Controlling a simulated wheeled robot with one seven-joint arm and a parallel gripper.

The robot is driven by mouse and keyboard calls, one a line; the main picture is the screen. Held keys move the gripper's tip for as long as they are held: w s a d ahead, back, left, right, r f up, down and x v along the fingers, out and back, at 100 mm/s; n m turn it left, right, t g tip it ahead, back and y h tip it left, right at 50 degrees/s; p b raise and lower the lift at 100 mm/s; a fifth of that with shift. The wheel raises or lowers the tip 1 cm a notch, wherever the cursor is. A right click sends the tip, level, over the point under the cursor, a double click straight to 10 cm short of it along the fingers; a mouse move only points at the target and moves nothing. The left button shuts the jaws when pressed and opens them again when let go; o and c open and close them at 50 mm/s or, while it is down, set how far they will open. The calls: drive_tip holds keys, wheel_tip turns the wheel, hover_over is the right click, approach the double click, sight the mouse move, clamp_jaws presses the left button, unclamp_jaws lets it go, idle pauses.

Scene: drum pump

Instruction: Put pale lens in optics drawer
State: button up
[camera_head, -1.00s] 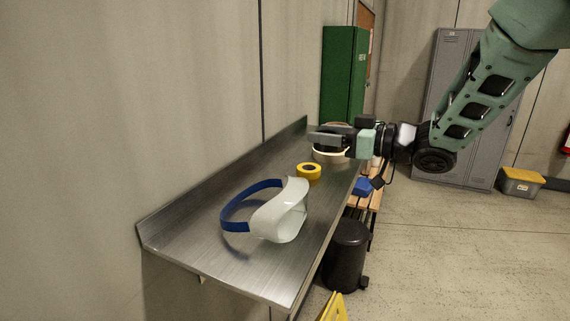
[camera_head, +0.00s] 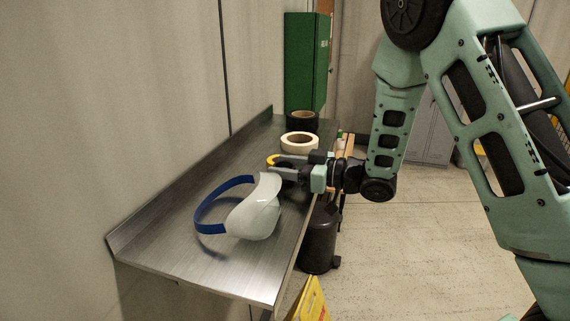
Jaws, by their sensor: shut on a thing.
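My gripper (camera_head: 276,167) is at the right edge of the steel bench, pointing left, just behind the white visor with a blue band. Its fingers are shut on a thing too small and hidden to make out. A yellow tape roll (camera_head: 271,161) shows partly behind the fingers; whether they touch it I cannot tell. I cannot make out the pale lens, and no optics drawer is in view.
The steel bench (camera_head: 180,250) holds the visor (camera_head: 255,212), a white roll (camera_head: 300,142) and a black roll (camera_head: 302,121). A green locker (camera_head: 303,65) stands behind. A black bin (camera_head: 318,240) and a yellow sign (camera_head: 310,302) stand right of the bench.

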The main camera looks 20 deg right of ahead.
drive_tip(key=shift+f, duration=0.2)
drive_tip(key=shift+f+b, duration=0.1)
drive_tip(key=shift+b, duration=0.2)
drive_tip(key=o, duration=1)
